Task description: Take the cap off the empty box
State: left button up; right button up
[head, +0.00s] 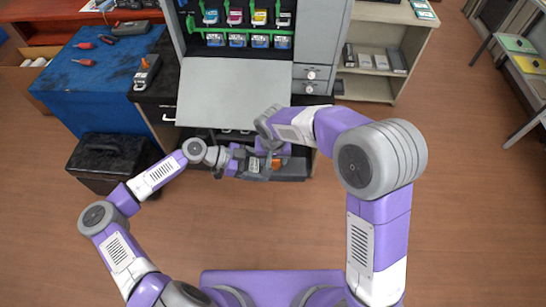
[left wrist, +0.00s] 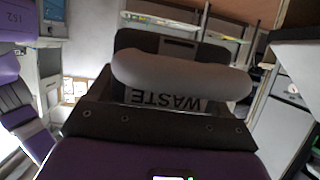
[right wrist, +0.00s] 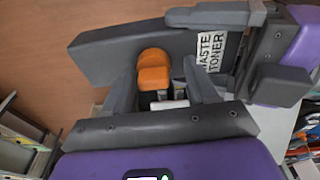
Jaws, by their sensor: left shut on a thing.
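The waste toner box, a dark grey box with a white WASTE TONER label, is across the top of the right wrist view (right wrist: 105,52). Its label shows upside down in the left wrist view (left wrist: 165,99). My left gripper (head: 238,161) is shut on the box and holds it up in front of the printer. An orange cap (right wrist: 153,68) is on the near side of the box. My right gripper (right wrist: 163,72) is open with its fingers on either side of the cap, with a gap visible on the right.
The printer (head: 235,88) stands behind with its front panel folded down and coloured cartridges inside. A blue-topped table (head: 85,85) with tools and a black bin (head: 105,160) are at left. A shelf unit (head: 375,88) is at right. The floor in front is clear.

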jog(key=c, duration=1)
jog(key=shift+r, duration=0.1)
jog(key=shift+r, duration=0.6)
jog(key=shift+d+r, duration=0.1)
jog(key=shift+r, duration=0.3)
